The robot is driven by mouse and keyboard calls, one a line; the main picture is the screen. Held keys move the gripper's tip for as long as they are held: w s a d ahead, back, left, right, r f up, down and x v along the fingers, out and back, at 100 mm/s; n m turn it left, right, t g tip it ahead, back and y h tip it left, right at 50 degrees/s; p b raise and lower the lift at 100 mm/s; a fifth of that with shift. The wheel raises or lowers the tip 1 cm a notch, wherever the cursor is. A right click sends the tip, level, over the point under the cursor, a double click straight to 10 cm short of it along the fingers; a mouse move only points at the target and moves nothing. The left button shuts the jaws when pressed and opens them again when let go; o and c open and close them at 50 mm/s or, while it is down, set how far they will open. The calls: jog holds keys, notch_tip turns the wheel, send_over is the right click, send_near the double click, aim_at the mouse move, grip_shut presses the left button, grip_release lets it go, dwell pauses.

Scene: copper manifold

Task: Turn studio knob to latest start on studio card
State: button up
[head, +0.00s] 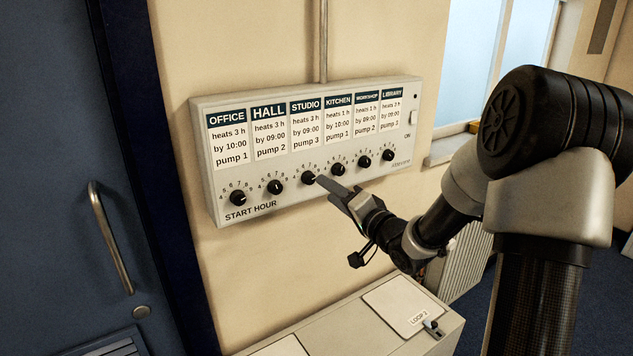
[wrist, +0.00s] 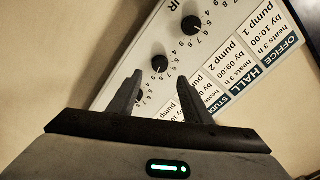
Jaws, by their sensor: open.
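The studio card (head: 305,125) is third from the left on the wall panel and reads "heats 3 h, by 09:00, pump 3". The black studio knob (head: 308,178) is below it, on a dial with small numbers. Its pointer is too small to read surely. My gripper (head: 326,183) is at the panel face, its fingertips just right of the studio knob; I cannot tell whether they touch it. In the wrist view my gripper (wrist: 160,78) is open with two dark fingers apart. The studio knob is mostly hidden there behind the left finger.
The hall knob (head: 275,187) and office knob (head: 238,198) are to the left; the kitchen knob (head: 338,169) is close on the right, near my fingers. The panel (head: 208,190) hangs beside a blue door (head: 60,180). A white cabinet (head: 330,330) stands below.

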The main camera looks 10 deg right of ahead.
aim_at(312, 179)
jog(key=x, duration=0.7)
jog(key=c, duration=1)
